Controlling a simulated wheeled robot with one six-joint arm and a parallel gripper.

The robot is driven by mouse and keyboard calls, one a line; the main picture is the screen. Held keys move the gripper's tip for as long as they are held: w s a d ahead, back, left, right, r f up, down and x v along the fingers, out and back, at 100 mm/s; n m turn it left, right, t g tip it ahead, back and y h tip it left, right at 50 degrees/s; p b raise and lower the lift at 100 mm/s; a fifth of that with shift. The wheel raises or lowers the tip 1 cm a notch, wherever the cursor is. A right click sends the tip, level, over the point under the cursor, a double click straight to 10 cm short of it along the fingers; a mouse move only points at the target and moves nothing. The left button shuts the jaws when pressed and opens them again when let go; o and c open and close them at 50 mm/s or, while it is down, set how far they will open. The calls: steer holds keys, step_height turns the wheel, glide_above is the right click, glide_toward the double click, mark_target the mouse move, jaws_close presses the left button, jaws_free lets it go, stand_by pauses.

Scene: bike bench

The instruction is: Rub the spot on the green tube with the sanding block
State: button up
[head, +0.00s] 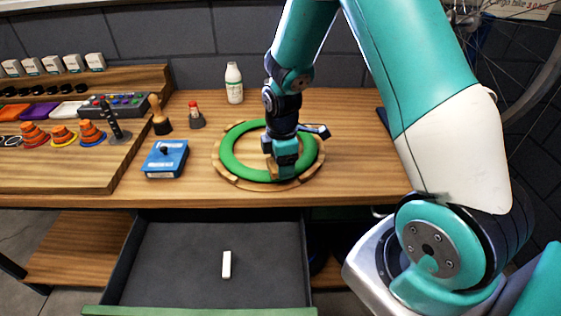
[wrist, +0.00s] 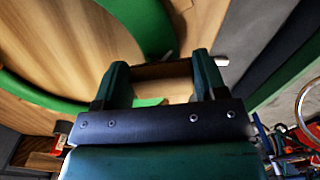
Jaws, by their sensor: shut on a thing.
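The green tube (head: 231,158) is a ring lying flat on a round wooden holder (head: 228,178) on the bench. In the wrist view the tube (wrist: 140,22) curves in from the top and also runs along the left. My gripper (head: 284,170) points down over the right front part of the ring. It is shut on the tan sanding block (wrist: 165,80), which spans between the two fingers in the wrist view. The block is low at the tube; I cannot tell whether it touches. I cannot make out the spot clearly; my gripper may hide it.
An open drawer (head: 180,265) below the bench front holds a white bar (head: 227,264). A blue box (head: 165,158), a red-capped bottle (head: 196,118), a brush (head: 159,115) and a white bottle (head: 234,84) stand around the ring. The bench right of the ring is clear.

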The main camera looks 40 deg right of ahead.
steer(key=shift+s+d+f, duration=0.1)
steer(key=shift+s+d, duration=0.15)
steer(key=shift+d, duration=0.35)
steer(key=shift+s+d, duration=0.25)
steer(key=shift+d, duration=0.35)
steer(key=shift+a, duration=0.15)
steer(key=shift+w+a, duration=0.2)
steer(key=shift+a, duration=0.45)
steer(key=shift+w+a, duration=0.2)
steer(key=shift+a, duration=0.4)
steer(key=shift+d, duration=0.2)
steer(key=shift+s+d+p, duration=0.15)
steer(key=shift+d, duration=0.45)
steer(key=shift+s+d+p, duration=0.15)
steer(key=shift+d, duration=0.45)
steer(key=shift+a, duration=0.15)
steer(key=shift+w+a, duration=0.2)
steer(key=shift+a, duration=0.45)
steer(key=shift+w+a, duration=0.2)
steer(key=shift+a, duration=0.4)
